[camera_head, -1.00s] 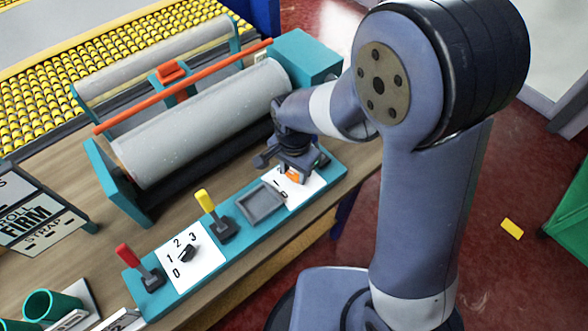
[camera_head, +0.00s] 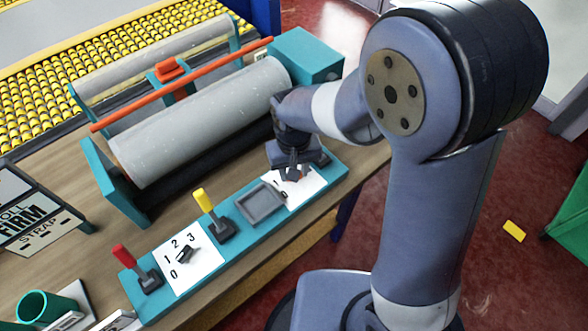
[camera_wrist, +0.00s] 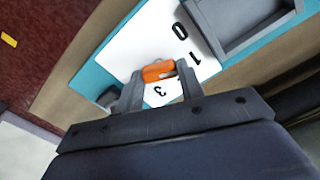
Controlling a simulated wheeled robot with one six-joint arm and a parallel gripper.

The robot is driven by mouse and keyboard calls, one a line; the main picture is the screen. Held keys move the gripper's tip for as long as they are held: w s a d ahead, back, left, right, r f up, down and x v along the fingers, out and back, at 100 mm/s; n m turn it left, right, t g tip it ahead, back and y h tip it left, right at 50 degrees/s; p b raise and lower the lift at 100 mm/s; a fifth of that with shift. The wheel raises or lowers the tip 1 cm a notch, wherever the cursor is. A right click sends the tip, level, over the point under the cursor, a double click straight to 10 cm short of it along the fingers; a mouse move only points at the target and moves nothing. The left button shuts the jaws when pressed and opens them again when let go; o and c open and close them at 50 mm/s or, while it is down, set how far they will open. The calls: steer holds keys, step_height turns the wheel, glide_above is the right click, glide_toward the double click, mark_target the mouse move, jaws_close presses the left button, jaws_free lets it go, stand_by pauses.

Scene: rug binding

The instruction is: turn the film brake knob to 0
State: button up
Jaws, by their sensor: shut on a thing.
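An orange knob (camera_wrist: 158,71) sits on a white dial plate (camera_wrist: 130,50) at the right end of the teal control strip. My gripper (camera_wrist: 160,75) is shut on it, with one finger on each side. The digits 0, 1 and 3 show on the plate in the wrist view. The 2 is not visible there, and I cannot tell which digit the knob points to. In the head view my gripper (camera_head: 292,174) covers most of this plate. A second, dark knob (camera_head: 186,255) stands on another white plate marked 0 to 3, further left on the strip. No name label for either knob is readable.
A grey square tray (camera_head: 261,203) is beside the gripped dial. A yellow lever (camera_head: 206,203) and a red lever (camera_head: 128,259) stand further left. A large grey roller (camera_head: 200,122) in a teal frame lies just behind the strip.

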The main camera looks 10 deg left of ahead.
steer(key=n, duration=0.4)
steer(key=shift+n, duration=0.3)
steer(key=shift+a+r+n+b, duration=0.1)
steer(key=shift+n+b, duration=0.2)
steer(key=shift+n, duration=1.7)
steer(key=o, duration=1)
step_height(320, 180, up, 11)
steer(key=shift+f, duration=0.15)
steer(key=shift+f, duration=0.1)
step_height(320, 180, down, 11)
steer(key=shift+r, duration=0.2)
